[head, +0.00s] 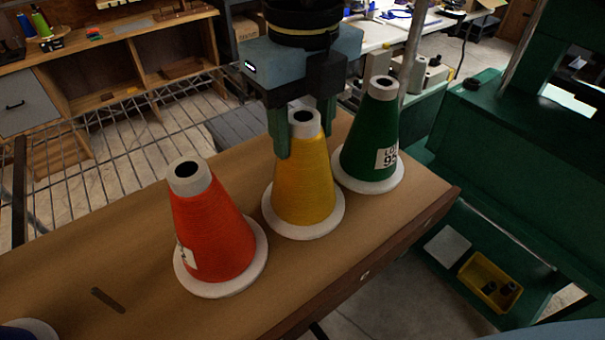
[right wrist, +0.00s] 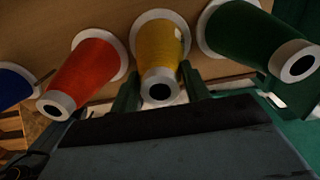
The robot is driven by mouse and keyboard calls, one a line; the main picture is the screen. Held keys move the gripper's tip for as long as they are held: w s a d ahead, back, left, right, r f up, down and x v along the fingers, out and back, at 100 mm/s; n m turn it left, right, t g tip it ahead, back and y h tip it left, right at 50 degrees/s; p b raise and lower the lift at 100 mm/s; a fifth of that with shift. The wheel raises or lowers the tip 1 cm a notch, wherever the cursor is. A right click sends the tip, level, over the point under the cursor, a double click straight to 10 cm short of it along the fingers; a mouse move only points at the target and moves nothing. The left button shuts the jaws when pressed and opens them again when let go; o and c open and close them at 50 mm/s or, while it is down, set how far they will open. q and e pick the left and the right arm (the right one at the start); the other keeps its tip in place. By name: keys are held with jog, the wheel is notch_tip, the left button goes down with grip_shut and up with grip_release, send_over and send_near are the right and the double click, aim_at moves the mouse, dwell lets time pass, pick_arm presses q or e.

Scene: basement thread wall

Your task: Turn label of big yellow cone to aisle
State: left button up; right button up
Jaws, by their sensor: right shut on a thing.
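The big yellow cone (head: 304,190) stands upright on its white round base, between the red and green cones. My right gripper (head: 304,136) comes down from above with one finger on each side of its upper part and is shut on it. In the right wrist view the yellow cone (right wrist: 159,52) sits between the two fingers (right wrist: 162,88). A small pale patch, perhaps its label, shows on its right side there. No label shows on its face in the head view. My left gripper is not in view.
A red cone (head: 216,240) with a partly seen label stands to the left. A green cone (head: 368,145) with a label stands close on the right. The brown shelf (head: 130,240) has free room at left; a blue cone (right wrist: 14,84) is beyond the red one.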

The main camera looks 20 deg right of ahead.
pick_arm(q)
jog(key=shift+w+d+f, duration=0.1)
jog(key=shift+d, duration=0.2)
pick_arm(e)
jog(key=shift+r, duration=0.2)
